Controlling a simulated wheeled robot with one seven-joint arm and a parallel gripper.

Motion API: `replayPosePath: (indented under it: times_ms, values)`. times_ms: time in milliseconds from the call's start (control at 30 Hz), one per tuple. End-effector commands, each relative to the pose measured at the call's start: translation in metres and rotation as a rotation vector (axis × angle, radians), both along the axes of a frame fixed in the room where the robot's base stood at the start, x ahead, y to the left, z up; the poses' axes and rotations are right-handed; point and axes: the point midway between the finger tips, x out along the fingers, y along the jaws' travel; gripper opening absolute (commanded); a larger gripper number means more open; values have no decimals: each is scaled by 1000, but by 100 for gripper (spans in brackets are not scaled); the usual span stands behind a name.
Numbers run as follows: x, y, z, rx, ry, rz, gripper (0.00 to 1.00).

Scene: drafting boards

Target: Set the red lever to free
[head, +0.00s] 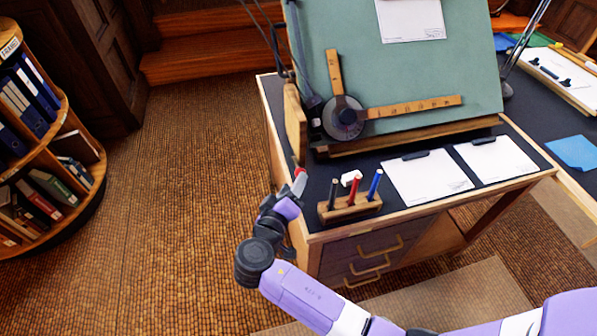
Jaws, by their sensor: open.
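The red lever (300,172) shows as a small red piece at the left edge of the drafting desk, below the wooden side piece of the tilted board. My gripper (287,190) is open beside the lever, at its lower left. The fingers and the lever overlap in this view, so I cannot tell whether they touch. Most of the lever is hidden or too small to make out, and I cannot read any marking for its setting. The tilted green drafting board (430,75) stands on the desk with a wooden drafting arm (410,107) on it.
A wooden pen block (350,208) with black, red and blue markers stands close to the right of my gripper. Two clipboards (425,178) lie on the dark desktop. A round bookshelf (75,125) stands far left. The carpet (190,150) between is clear.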

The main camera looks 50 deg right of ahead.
Motion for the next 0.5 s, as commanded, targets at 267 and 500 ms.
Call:
replayPosePath:
  times_ms: [267, 500]
  values:
    - [16, -38, -10, 2, 0, -1, 50]
    - [25, -57, -16, 2, 1, 2, 50]
